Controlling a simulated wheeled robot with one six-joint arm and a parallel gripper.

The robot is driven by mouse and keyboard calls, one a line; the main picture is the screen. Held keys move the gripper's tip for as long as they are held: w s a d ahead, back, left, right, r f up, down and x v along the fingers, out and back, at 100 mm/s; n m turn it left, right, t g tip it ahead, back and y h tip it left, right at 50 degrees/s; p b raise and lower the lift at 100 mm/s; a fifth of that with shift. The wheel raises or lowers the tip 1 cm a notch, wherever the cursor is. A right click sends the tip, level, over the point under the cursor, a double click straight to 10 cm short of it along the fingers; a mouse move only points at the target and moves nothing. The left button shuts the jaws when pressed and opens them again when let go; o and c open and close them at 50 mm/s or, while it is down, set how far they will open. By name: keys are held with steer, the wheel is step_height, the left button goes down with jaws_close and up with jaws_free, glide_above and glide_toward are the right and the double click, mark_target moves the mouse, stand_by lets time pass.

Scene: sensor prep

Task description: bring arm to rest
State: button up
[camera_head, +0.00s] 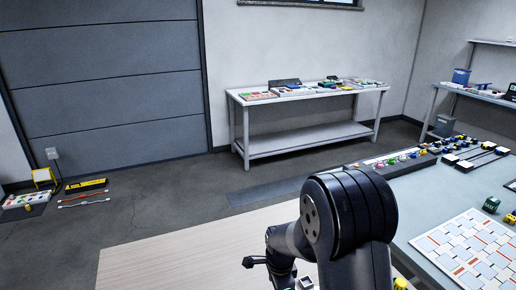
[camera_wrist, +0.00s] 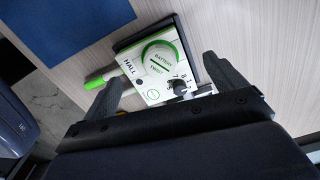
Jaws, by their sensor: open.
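My arm (camera_head: 345,215) is bent in the front middle of the head view, above a pale wood surface (camera_head: 180,255). My gripper (camera_wrist: 163,68) is open in the wrist view, with its two dark fingers spread apart. In the head view the gripper is mostly hidden behind the arm, with only a dark part (camera_head: 250,262) showing at left.
A green-tipped rod (camera_wrist: 100,82) lies beside the device, near a blue mat (camera_wrist: 70,25). A grey table (camera_head: 420,200) with a white gridded board (camera_head: 470,245) and several small parts stands at right. A workbench (camera_head: 310,92) stands by the back wall.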

step_height(320, 180, down, 2)
steer(key=shift+b, duration=0.4)
steer(key=shift+r, duration=0.15)
